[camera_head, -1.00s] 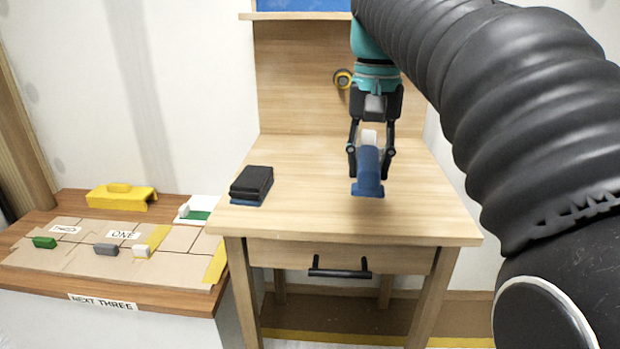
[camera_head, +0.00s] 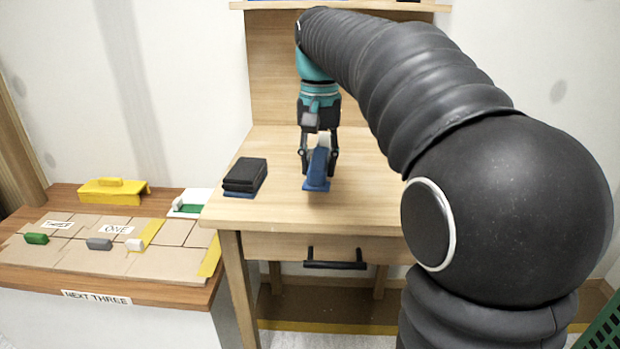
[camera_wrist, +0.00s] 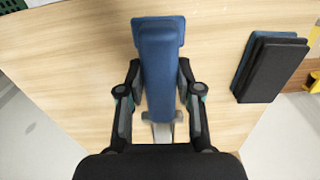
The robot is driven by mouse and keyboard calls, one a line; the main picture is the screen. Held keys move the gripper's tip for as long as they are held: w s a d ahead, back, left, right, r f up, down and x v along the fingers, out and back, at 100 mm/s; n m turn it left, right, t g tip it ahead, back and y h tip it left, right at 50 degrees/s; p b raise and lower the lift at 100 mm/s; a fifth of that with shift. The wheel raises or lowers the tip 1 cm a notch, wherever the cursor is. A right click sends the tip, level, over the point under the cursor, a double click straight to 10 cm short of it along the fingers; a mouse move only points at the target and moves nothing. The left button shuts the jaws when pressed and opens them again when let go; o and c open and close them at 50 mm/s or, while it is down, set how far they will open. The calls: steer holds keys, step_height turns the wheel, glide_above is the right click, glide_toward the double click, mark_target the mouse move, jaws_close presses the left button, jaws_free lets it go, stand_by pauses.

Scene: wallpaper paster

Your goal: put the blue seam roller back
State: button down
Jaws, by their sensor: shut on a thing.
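The blue seam roller (camera_head: 317,183) is in my gripper (camera_head: 320,158), over the right-middle of the wooden table (camera_head: 290,205). My gripper is shut on it, with one finger on each side. In the wrist view the roller (camera_wrist: 158,65) shows a long blue body with a wider blue end at the top; a grey part shows below it. I cannot tell whether its lower end touches the table.
A stack of dark pads (camera_head: 245,174) with a blue bottom layer lies left of the roller. A lower side bench (camera_head: 190,293) at left holds boards, small blocks, a yellow piece (camera_head: 113,192) and a white-and-green piece (camera_head: 190,204). The table front is clear.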

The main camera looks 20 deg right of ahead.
mark_target(313, 197)
steer(key=shift+w+a+f, duration=0.3)
steer(key=shift+w+f, duration=0.15)
steer(key=shift+w, duration=0.25)
steer(key=shift+f, duration=1.8)
steer(key=shift+f, duration=0.4)
steer(key=c, duration=0.8)
jaws_free()
steer(key=shift+o, duration=0.2)
steer(key=shift+w+b, duration=0.1)
steer(key=shift+b, duration=0.4)
steer(key=r+p, duration=0.1)
steer(key=r, duration=0.8)
steer(key=r+p, duration=0.1)
steer(key=r, duration=0.4)
steer(key=shift+a+r+p, duration=0.1)
steer(key=shift+a+p, duration=0.15)
steer(key=shift+p, duration=0.05)
